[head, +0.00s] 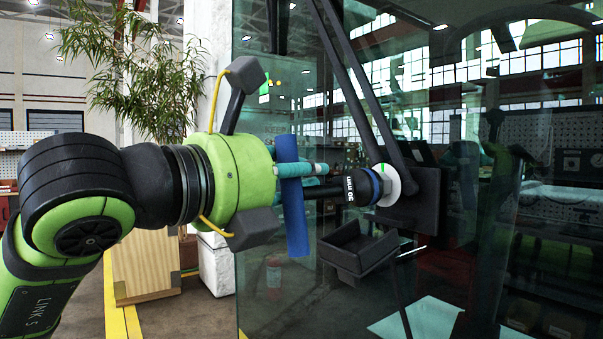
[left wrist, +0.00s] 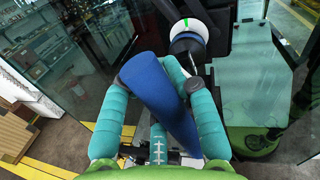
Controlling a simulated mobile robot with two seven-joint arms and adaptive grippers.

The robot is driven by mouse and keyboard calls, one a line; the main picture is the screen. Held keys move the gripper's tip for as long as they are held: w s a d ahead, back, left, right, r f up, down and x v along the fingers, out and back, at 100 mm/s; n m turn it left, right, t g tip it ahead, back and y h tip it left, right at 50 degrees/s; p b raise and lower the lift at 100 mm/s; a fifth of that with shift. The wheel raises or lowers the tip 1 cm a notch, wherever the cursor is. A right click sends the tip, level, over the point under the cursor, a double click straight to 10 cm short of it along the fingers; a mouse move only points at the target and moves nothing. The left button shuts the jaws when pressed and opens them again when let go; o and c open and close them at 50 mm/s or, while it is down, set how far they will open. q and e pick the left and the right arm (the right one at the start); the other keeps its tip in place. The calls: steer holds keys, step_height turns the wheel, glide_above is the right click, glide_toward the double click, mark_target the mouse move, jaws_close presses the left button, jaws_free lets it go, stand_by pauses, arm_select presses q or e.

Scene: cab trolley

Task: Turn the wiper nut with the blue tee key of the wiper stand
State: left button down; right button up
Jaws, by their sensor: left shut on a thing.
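The crossbar also shows slanted in the left wrist view (left wrist: 160,92). My left gripper (head: 322,178) is shut on it, with teal fingers (left wrist: 160,84) either side of the bar. The key's black socket (head: 355,188), marked 30 mm, points right. Its blue-ringed end meets a pale disc with a green mark (head: 393,184) at the wiper pivot. The wiper nut itself is hidden, so I cannot tell how deep the socket sits. My right gripper is not in view.
A large glass pane (head: 270,120) stands behind the key. Dark wiper arms (head: 361,80) run down to a black mount (head: 420,200). An empty black open tray (head: 358,250) hangs just below the socket. A plant and a wooden crate (head: 145,270) are at left.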

arm_select(q)
steer(key=shift+b+x, duration=0.3)
steer(key=shift+x, duration=0.85)
steer(key=n+b, duration=0.1)
steer(key=n, duration=0.1)
steer(key=f+n+g+b, duration=0.1)
steer(key=n, duration=0.1)
steer(key=shift+w+n, duration=0.15)
steer(key=shift+n, duration=0.25)
